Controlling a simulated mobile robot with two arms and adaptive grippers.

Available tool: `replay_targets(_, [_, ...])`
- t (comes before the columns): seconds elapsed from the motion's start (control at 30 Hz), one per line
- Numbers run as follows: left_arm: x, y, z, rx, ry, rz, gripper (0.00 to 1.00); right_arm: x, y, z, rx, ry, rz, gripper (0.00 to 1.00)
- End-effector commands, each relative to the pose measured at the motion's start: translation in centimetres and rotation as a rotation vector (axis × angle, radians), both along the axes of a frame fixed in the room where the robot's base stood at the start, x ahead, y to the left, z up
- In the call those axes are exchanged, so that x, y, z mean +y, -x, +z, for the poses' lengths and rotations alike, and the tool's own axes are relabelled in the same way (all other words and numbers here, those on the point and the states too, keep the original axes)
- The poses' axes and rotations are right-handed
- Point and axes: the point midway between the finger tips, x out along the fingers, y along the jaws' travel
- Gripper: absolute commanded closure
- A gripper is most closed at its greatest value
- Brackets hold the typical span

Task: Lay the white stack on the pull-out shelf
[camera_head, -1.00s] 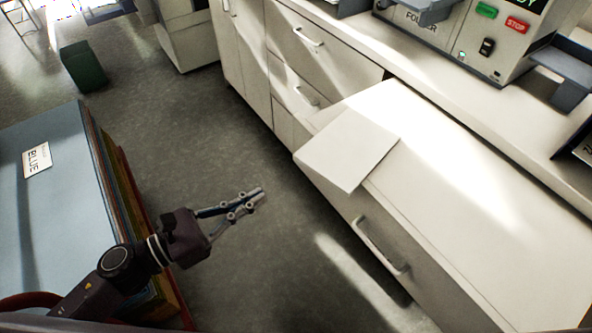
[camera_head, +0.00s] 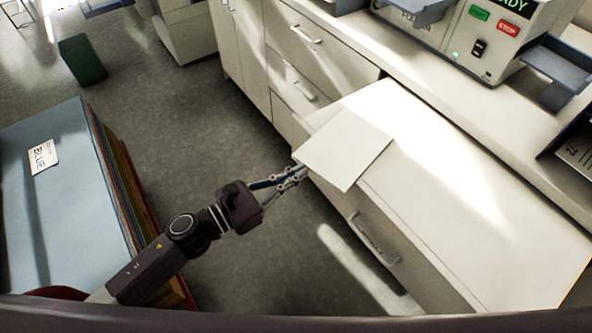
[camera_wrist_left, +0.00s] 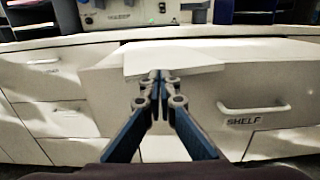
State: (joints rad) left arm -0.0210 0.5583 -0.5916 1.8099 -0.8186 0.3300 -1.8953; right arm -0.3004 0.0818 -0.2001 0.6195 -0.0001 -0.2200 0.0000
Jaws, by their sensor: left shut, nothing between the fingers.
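The white stack (camera_head: 346,148) lies flat on top of the pull-out shelf (camera_head: 455,210), at its left end, turned slightly, with its near edge by the shelf's front edge. It also shows in the left wrist view (camera_wrist_left: 172,60) just beyond my fingertips. The shelf front carries a handle and the label SHELF (camera_wrist_left: 243,121). My left gripper (camera_head: 299,172) is shut and empty, its fingertips at the near left corner of the stack; whether they touch it I cannot tell. The left wrist view shows the fingers together (camera_wrist_left: 160,76). My right gripper is not in view.
A counter with a folder machine (camera_head: 485,40) and grey trays runs behind the shelf. Drawers (camera_head: 290,75) stand to its left. A pile of large coloured sheets (camera_head: 60,200) labelled BLUE is at left. A green bin (camera_head: 82,60) stands on the floor. Most of the shelf top is clear.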

Motion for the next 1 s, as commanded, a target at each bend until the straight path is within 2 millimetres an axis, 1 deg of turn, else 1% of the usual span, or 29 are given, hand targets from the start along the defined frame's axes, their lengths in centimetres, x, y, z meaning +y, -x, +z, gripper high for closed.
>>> replay_targets(0.17, [0.0,0.0,0.0,0.000,0.000,0.000,1.00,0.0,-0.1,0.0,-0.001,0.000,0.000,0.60])
replay_targets(0.27, [-0.5,-0.4,-0.1,0.000,0.002,0.000,1.00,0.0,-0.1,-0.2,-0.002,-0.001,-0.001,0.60])
replay_targets(0.5, [-3.6,-2.6,-0.1,-0.002,0.001,-0.001,1.00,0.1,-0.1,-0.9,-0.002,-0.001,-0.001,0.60])
replay_targets(0.6, [-4.3,-3.2,0.0,-0.001,0.000,0.001,1.00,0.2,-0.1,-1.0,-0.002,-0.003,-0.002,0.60])
replay_targets(0.7, [-4.6,-3.4,0.0,0.000,0.000,0.000,1.00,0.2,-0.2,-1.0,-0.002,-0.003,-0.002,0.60])
replay_targets(1.0, [-4.6,-3.3,0.0,0.001,0.001,0.000,1.00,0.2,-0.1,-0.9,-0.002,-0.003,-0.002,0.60])
